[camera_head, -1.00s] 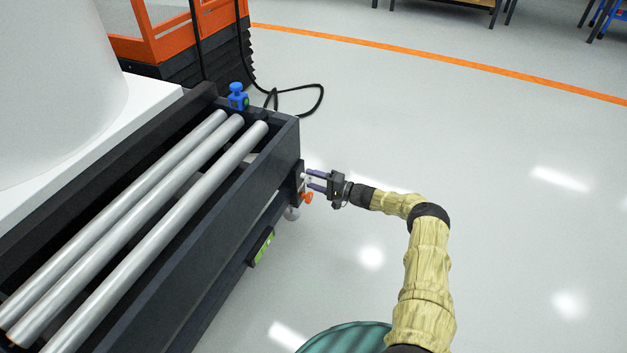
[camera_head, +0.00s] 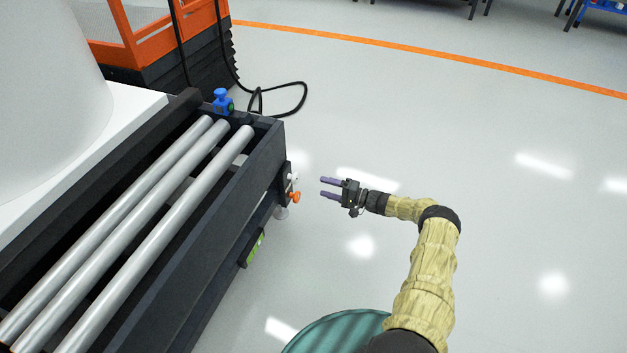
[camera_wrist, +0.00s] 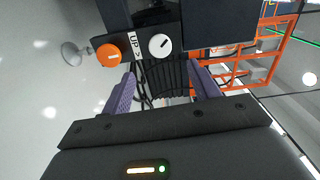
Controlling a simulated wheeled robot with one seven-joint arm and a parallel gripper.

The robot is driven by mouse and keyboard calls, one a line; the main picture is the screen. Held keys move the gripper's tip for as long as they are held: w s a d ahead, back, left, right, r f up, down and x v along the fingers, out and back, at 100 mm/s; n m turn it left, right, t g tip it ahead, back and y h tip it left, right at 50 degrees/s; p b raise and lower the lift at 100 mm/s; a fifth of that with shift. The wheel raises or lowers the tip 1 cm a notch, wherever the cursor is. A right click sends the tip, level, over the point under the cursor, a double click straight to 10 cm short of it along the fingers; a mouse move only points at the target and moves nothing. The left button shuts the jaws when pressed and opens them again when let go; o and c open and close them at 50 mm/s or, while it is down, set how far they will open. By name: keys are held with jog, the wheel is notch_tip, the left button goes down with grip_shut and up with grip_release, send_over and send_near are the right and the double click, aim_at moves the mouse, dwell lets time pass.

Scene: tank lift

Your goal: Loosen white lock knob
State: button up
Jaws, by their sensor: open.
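The white lock knob (camera_head: 293,177) sticks out from a dark plate on the right end of the dark roller frame (camera_head: 262,165). In the wrist view the white knob (camera_wrist: 160,45) faces me, with a dark slot mark on its face. An orange knob (camera_wrist: 109,54) sits beside it, and a label reading "UP" lies between them. The orange knob also shows in the head view (camera_head: 295,197). My gripper (camera_head: 324,188) is open and empty, to the right of the white knob with a clear gap. In the wrist view the two purple fingers (camera_wrist: 163,86) are spread, with the white knob beyond them.
Three metal rollers (camera_head: 150,225) lie in the frame, beside a large white tank (camera_head: 45,90). A blue clamp-like part (camera_head: 222,101) stands at the frame's far corner. An orange lift (camera_head: 150,35) with a black cable (camera_head: 290,105) is behind. The floor to the right is clear.

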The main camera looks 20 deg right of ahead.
jog(key=p+v, duration=0.1)
jog(key=v, duration=0.6)
dwell(0.3)
jog(key=s+a+r+n+g+h+p, duration=0.25)
jog(key=a+r+g, duration=0.25)
jog(key=a+r, duration=0.25)
jog(key=s+a+r+n+g+h+p, duration=0.2)
jog(key=s+a+r+n+g+p, duration=0.1)
jog(key=a+r+g, duration=0.4)
jog(key=s+r+n+t+h+p, duration=0.15)
jog(key=s+r+h+p, duration=0.3)
jog(key=s+r, duration=0.9)
jog(key=s+r+t+h+p, duration=0.3)
jog(key=s+r+h, duration=0.3)
jog(key=s+r, duration=0.75)
notch_tip(320, 180, up, 40)
jog(key=w+p, duration=0.3)
jog(key=p, duration=3.5)
jog(key=shift+a+f, duration=0.25)
jog(key=shift+a, duration=0.1)
